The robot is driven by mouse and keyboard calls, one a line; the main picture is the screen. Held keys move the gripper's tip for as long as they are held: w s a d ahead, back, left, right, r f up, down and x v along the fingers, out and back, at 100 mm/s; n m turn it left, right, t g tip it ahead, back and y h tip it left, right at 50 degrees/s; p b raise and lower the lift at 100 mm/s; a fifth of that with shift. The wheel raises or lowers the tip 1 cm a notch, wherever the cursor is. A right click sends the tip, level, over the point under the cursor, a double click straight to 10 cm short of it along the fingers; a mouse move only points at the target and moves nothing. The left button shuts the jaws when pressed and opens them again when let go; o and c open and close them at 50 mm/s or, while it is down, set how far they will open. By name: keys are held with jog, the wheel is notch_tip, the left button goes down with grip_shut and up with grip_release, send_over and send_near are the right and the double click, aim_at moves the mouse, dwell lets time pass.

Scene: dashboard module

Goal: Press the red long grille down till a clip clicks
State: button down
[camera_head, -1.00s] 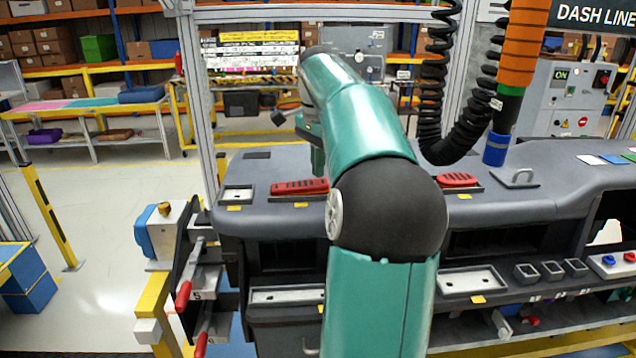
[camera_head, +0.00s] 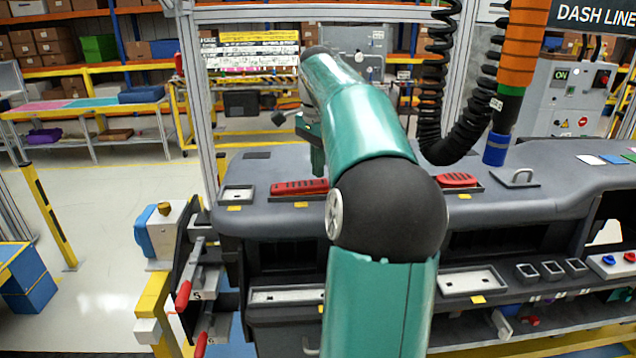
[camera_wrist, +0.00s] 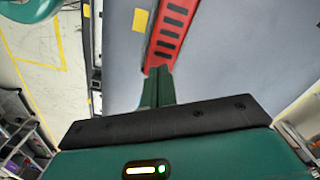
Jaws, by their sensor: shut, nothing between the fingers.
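A long red slotted grille (camera_head: 298,187) lies in the dashboard top at the left, its right end beside my arm. In the wrist view the red grille (camera_wrist: 173,34) runs up and away from my fingertips, with a row of dark slots. My gripper (camera_wrist: 158,72) is shut and empty, its green fingers at the near end of the grille. I cannot tell whether they touch it. In the head view the gripper (camera_head: 317,162) points down over the grille's right part. A second red grille (camera_head: 457,180) sits to the right of my arm.
Black coiled hoses (camera_head: 440,110) hang behind my arm.

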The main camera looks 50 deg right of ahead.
jog(key=shift+f, duration=1.2)
dwell(1.6)
jog(key=shift+r, duration=0.15)
notch_tip(320, 180, up, 8)
dwell(0.9)
jog(key=shift+s, duration=0.1)
dwell(0.5)
